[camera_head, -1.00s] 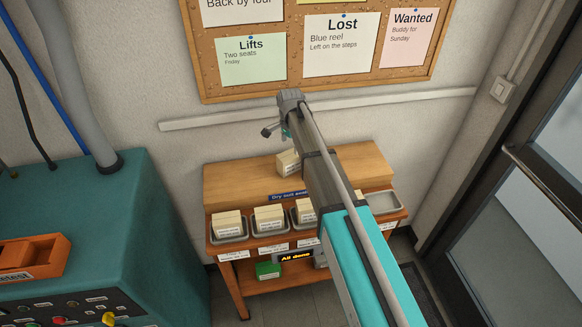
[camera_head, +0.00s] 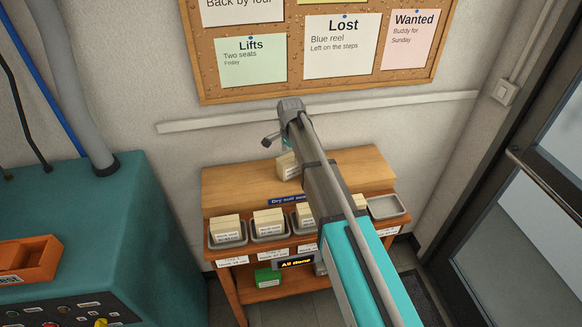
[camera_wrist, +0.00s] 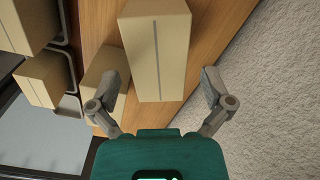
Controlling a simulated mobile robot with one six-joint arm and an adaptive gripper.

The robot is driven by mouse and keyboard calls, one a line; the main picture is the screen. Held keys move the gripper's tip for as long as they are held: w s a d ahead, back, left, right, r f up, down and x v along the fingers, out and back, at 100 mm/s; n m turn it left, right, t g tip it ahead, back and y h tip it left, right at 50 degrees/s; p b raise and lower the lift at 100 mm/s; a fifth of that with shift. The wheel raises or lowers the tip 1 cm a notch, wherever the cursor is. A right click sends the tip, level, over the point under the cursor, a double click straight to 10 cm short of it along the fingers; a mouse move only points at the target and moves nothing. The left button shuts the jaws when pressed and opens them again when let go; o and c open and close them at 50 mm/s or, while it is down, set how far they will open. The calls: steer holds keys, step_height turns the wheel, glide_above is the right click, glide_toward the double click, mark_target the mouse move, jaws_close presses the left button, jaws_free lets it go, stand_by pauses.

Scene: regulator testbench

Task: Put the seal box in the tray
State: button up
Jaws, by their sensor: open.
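Pale cardboard boxes stand on the wooden bench's upper board. One box (camera_head: 287,166) shows in the head view, partly hidden by my arm. In the wrist view a box (camera_wrist: 157,50) lies ahead, between the lines of my two fingers, and a second box (camera_wrist: 107,75) is close by the left finger. My gripper (camera_wrist: 160,85) is open and empty, its fingers spread. Whether a finger touches a box I cannot tell. An empty grey metal tray (camera_head: 386,207) is at the right end of the bench's front row. Which box is the seal box I cannot read.
Several grey trays holding labelled boxes line the front left, such as the leftmost tray (camera_head: 228,240). A green box (camera_head: 268,278) and an "All done" display (camera_head: 297,263) are on the lower shelf. The wall (camera_wrist: 265,90) is close behind the bench; a teal machine (camera_head: 150,230) stands left.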

mark_target(291, 166)
steer(key=shift+s+f+b, duration=0.1)
steer(key=shift+f+b, duration=2.3)
steer(key=shift+f, duration=0.1)
steer(key=c, duration=1.1)
steer(key=shift+r, duration=0.25)
steer(key=shift+r+p, duration=0.75)
steer(key=shift+p, duration=0.3)
steer(key=shift+c, duration=0.3)
step_height(291, 166, up, 8)
steer(key=p, duration=0.8)
steer(key=shift+c, duration=0.2)
